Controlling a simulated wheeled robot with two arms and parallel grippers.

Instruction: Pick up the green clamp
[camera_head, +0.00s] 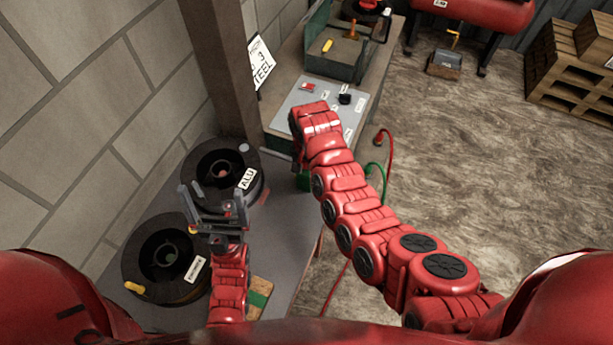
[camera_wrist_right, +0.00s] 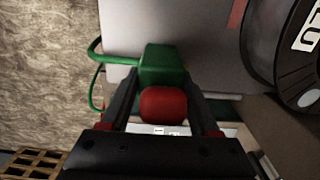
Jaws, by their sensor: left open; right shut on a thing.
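The green clamp (camera_wrist_right: 162,64) is a green block in the right wrist view, with a green cable curving away to its left. It sits between the fingertips of my right gripper (camera_wrist_right: 163,82), which is shut on it. A red rounded part (camera_wrist_right: 163,105) shows between the fingers, nearer the palm. In the head view a bit of green (camera_head: 304,182) shows beside my right arm, which hides most of the clamp and gripper. My left gripper (camera_head: 214,192) is open and empty, above the grey table near the two black drums.
The ALU drum (camera_head: 243,160) and a second black drum (camera_head: 136,262) stand on the grey table (camera_head: 285,235) at left. A workbench with a panel (camera_head: 322,97) lies beyond. A red cable (camera_head: 388,150) hangs at right. Open floor (camera_head: 490,190) is to the right.

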